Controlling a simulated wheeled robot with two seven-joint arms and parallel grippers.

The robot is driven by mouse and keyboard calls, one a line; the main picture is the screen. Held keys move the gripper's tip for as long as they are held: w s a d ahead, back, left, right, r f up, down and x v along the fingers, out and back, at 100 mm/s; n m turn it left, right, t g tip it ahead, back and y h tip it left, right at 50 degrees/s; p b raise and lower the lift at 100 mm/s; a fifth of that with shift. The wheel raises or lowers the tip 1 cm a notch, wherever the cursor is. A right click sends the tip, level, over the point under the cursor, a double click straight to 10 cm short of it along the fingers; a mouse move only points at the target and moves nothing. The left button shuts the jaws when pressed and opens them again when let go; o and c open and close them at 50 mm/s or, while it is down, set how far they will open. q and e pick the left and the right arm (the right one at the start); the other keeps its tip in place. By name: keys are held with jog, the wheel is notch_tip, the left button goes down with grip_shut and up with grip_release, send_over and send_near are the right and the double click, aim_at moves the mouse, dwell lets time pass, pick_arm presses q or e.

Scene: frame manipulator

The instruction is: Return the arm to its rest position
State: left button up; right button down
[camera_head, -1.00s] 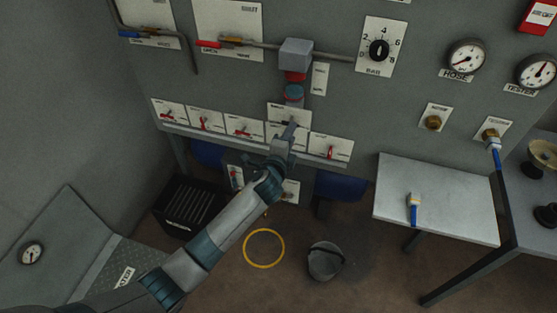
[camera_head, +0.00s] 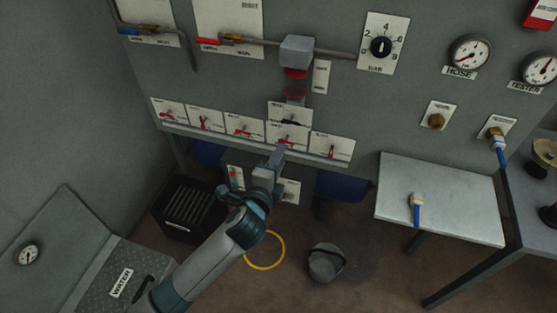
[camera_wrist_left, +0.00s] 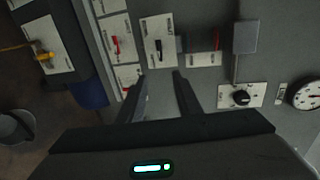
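My left gripper (camera_head: 275,158) is in front of the lower part of the grey panel (camera_head: 225,85), just below the row of red-lever plates. In the left wrist view the left gripper's two fingers (camera_wrist_left: 159,76) stand apart with an empty gap between them. A plate with a black lever (camera_head: 289,122) sits above the gripper; the black lever also shows in the left wrist view (camera_wrist_left: 157,56), beyond the fingertips. The left arm (camera_head: 210,262) reaches up from the bottom of the head view. My right gripper is not in view.
A white side table (camera_head: 455,190) holds a blue-handled item (camera_head: 416,208). A bucket (camera_head: 325,262) and a yellow ring (camera_head: 265,262) are on the floor. A black crate (camera_head: 185,205) and a metal cabinet marked WATER (camera_head: 90,270) stand left.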

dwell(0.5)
pick_arm(q)
jog(key=s+a+f+n+g+y, duration=0.1)
jog(key=s+a+f+n+g, duration=0.15)
jog(key=f, duration=0.95)
jog(key=s+a+f+n+g+y, duration=0.15)
jog(key=a+f, duration=0.25)
jog(key=f, duration=0.9)
jog(key=s+a+f+n+g+b, duration=0.1)
jog(key=s+a+f+n+g, duration=0.15)
jog(key=s+f, duration=0.45)
jog(key=s+a+f+n+g, duration=0.1)
jog(key=s+a+f+n, duration=0.25)
jog(key=f, duration=0.65)
jog(key=s+a+f+n+g+y, duration=0.15)
jog(key=s+a+f, duration=0.25)
jog(key=s+f, duration=0.45)
jog(key=s+a+f+n+g, duration=0.25)
jog(key=s+f, duration=0.35)
jog(key=s, duration=0.5)
jog(key=s+a+f+n+g, duration=0.1)
jog(key=s+a+f+n, duration=0.1)
jog(key=s, duration=0.8)
jog(key=s+a+f+n+g, duration=0.1)
jog(key=s+f, duration=0.3)
jog(key=s, duration=0.7)
jog(key=shift+s+a+n+g+b, duration=0.2)
jog(key=shift+a+n+g+b, duration=0.3)
jog(key=shift+n, duration=0.4)
